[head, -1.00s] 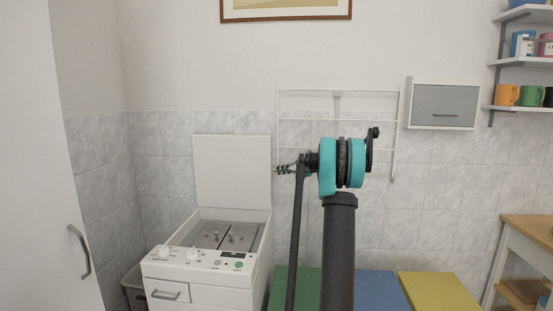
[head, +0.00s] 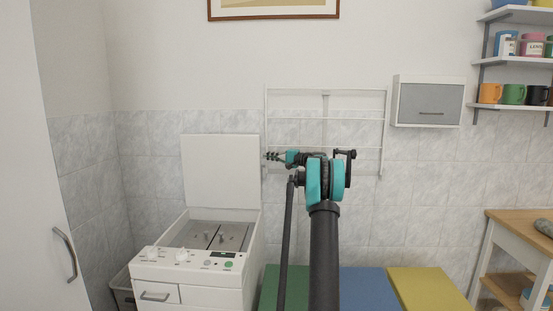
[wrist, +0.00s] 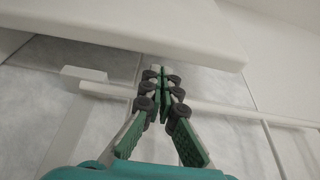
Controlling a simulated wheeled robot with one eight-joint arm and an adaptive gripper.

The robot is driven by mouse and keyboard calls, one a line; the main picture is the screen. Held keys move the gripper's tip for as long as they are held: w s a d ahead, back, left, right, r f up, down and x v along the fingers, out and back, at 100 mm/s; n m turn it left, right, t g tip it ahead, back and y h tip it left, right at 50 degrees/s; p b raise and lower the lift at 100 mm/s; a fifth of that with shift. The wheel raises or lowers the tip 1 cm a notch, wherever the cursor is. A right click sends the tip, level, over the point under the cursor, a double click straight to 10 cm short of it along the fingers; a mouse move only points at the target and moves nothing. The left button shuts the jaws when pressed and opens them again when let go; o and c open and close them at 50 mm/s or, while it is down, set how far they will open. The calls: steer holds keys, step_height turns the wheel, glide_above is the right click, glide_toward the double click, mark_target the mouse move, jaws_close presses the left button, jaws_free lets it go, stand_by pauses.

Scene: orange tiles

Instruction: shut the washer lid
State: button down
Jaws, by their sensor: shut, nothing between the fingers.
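The washer (head: 200,265) is a white top-loader at the lower left of the head view. Its lid (head: 222,170) stands upright at the back, and the tub opening with two grey covers (head: 205,237) is exposed. My gripper (head: 267,156) is at the lid's right edge in the head view, below its top corner; I cannot tell whether it touches. In the wrist view my gripper (wrist: 160,75) has its fingers together and empty, with the tips just below a white panel (wrist: 130,30) that looks like the lid.
A white wire rack (head: 350,119) hangs on the wall behind my arm. A grey-fronted cabinet (head: 430,102) is to its right. Green, blue and yellow panels (head: 425,287) lie right of the washer. A tall white door (head: 30,200) is at the left.

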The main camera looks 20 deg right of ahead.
steer(key=shift+x, duration=0.85)
steer(key=shift+s, duration=0.1)
